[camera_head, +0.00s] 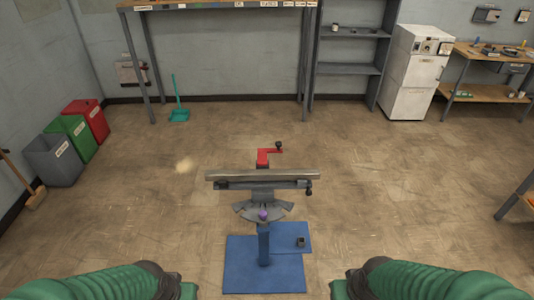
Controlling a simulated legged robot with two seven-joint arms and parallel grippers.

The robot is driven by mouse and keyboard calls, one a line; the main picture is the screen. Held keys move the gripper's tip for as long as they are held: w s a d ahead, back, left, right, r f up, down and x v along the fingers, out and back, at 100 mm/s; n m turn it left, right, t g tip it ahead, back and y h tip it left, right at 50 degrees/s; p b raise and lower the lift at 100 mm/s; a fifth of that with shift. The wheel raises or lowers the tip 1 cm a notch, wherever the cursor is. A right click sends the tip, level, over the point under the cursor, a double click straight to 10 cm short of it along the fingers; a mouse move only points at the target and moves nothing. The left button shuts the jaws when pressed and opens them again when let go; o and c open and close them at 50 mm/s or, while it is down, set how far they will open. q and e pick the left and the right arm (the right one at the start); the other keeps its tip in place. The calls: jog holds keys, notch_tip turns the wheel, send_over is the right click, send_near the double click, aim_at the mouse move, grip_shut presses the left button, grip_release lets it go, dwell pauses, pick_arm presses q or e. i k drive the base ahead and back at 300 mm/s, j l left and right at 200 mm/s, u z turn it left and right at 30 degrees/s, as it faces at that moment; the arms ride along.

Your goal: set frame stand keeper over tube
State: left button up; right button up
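The frame stand has a blue base plate (262,279) and a blue post (264,245) on the floor in front of me. A long grey tube (235,176) lies crosswise at its top, on a dark cradle (250,186). A red piece (262,157), likely the keeper, stands up behind the tube with an arm pointing right to a black knob (278,144). It does not lie across the tube. My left gripper (186,290) and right gripper (340,290) are low at the bottom edge, apart from the stand; their fingers are mostly cut off.
A purple knob (263,215) sits in front of the tube over grey fanned plates (245,209). A small dark box (301,242) sits on the base's right part. Bins (72,139), a workbench (215,5) and a white cabinet (413,75) are far back. Floor around the stand is clear.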

aim_at(262, 152)
jog(key=i+l+u, duration=0.55)
jog(key=i+l, duration=0.15)
jog(key=l, duration=0.15)
jog(key=i+l+u, duration=0.2)
jog(key=l, duration=0.15)
jog(key=i+l+u, duration=0.2)
jog(key=l, duration=0.2)
jog(key=i+l+u, duration=0.2)
jog(key=l, duration=0.2)
jog(key=k+j, duration=0.05)
